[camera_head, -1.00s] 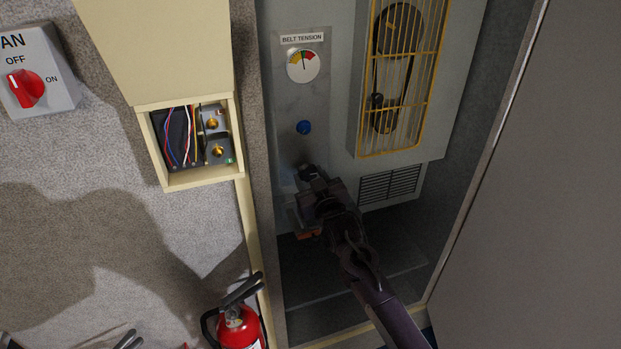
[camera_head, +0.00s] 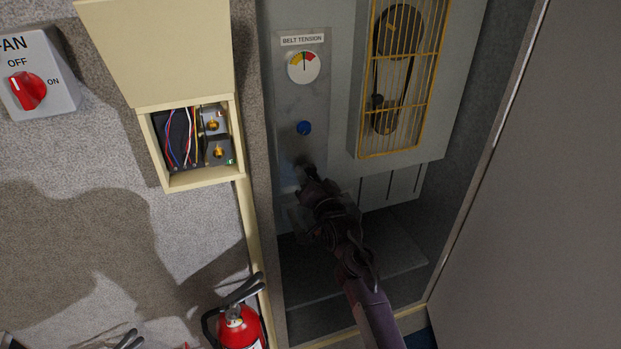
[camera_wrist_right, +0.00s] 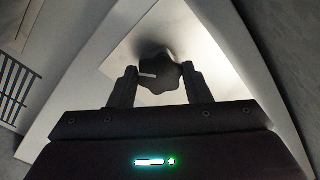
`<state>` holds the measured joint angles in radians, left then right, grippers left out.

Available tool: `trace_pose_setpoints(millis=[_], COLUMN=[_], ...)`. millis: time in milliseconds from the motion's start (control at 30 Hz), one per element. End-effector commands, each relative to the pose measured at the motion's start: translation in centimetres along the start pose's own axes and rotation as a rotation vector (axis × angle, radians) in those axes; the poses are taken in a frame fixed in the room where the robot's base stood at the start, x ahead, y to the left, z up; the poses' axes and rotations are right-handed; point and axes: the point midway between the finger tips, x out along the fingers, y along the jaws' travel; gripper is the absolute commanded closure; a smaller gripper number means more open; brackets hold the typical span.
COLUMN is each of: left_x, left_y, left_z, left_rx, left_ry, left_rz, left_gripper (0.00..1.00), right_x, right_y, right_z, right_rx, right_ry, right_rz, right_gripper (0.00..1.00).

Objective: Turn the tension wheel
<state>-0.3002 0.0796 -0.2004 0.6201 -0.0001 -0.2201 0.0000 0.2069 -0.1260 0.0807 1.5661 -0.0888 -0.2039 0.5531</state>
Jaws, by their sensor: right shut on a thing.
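The tension wheel (camera_wrist_right: 160,73) is a dark, lobed knob with a pale mark, in the middle of the right wrist view. My right gripper (camera_wrist_right: 160,82) is shut on it, one finger on each side. In the head view my right gripper (camera_head: 309,174) reaches up to the grey panel below the blue button and hides most of the wheel. The belt tension gauge (camera_head: 303,67) is above, its needle about upright near the green part.
A blue button (camera_head: 304,128) sits above the wheel. A yellow-caged belt drive (camera_head: 403,75) is right of it. An open wire box (camera_head: 190,183), a red fan switch (camera_head: 27,90) and a fire extinguisher (camera_head: 239,328) are left. A grey door (camera_head: 540,200) stands right.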

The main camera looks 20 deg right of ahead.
Motion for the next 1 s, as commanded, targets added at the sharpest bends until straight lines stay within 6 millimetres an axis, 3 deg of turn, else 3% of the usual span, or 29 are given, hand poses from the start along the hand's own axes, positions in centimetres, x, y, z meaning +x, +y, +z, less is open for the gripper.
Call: trace_pose_setpoints(millis=[333, 867, 900, 1000], left_x=[-0.10, -0.10, -0.10, -0.11], left_y=[-0.01, -0.03, -0.03, -0.03], left_z=[-0.02, -0.03, -0.03, -0.03], left_rx=[0.000, -0.001, -0.001, -0.001], left_ry=[0.000, 0.000, 0.000, 0.000], left_rz=[0.000, 0.000, 0.000, 0.000], left_gripper=[0.64, 0.64, 0.64, 0.64], right_x=[-0.03, -0.03, -0.03, -0.02], right_y=[0.15, 0.15, 0.14, 0.11], right_z=[0.26, 0.29, 0.29, 0.22], right_rx=[0.131, 0.150, 0.150, 0.150], right_ry=[-0.006, -0.006, -0.006, -0.005], right_rz=[0.004, 0.004, 0.004, 0.003], right_gripper=[0.79, 0.79, 0.51, 0.38])
